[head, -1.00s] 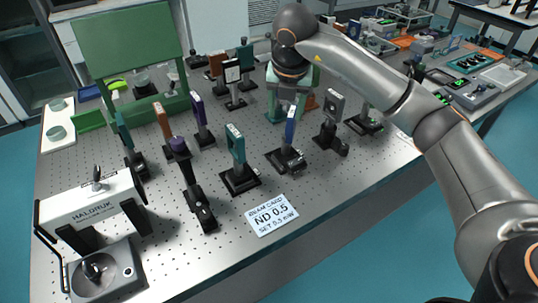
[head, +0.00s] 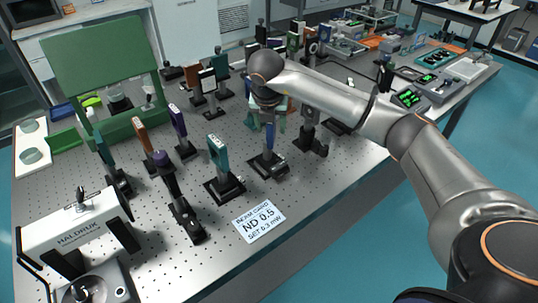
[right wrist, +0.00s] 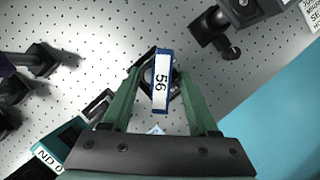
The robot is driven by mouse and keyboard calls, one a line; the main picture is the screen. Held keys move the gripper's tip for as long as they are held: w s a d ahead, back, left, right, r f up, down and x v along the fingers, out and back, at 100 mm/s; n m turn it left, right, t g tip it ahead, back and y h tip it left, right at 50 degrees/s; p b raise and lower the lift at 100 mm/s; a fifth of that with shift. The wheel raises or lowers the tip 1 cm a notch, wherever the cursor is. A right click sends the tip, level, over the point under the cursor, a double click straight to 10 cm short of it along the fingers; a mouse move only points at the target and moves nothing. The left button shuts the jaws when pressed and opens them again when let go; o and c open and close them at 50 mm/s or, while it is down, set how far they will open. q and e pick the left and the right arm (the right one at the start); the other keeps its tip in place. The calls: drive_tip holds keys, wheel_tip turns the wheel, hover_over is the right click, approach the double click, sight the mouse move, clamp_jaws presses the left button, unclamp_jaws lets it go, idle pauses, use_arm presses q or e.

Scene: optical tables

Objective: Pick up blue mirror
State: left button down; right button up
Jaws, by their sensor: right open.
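The blue mirror (head: 270,136) stands upright on a black base on the perforated optical table. In the right wrist view the blue mirror (right wrist: 161,82) shows from above, with a white top label reading "56". My right gripper (head: 267,113) is above it and partly hides its top in the head view. In the right wrist view its two green fingers (right wrist: 160,98) are open, one on each side of the mirror, with gaps visible. Whether they reach down beside the mirror is hard to tell. My left gripper is out of view.
A teal-framed optic (head: 218,153) stands left of the mirror, and a dark grey mount (head: 310,135) stands to its right. A green board (head: 100,52) stands at the back left. The table's front edge is close.

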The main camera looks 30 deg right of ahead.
drive_tip(key=shift+x, duration=1.6)
drive_tip(key=shift+r, duration=0.1)
drive_tip(key=shift+c, duration=0.2)
clamp_jaws()
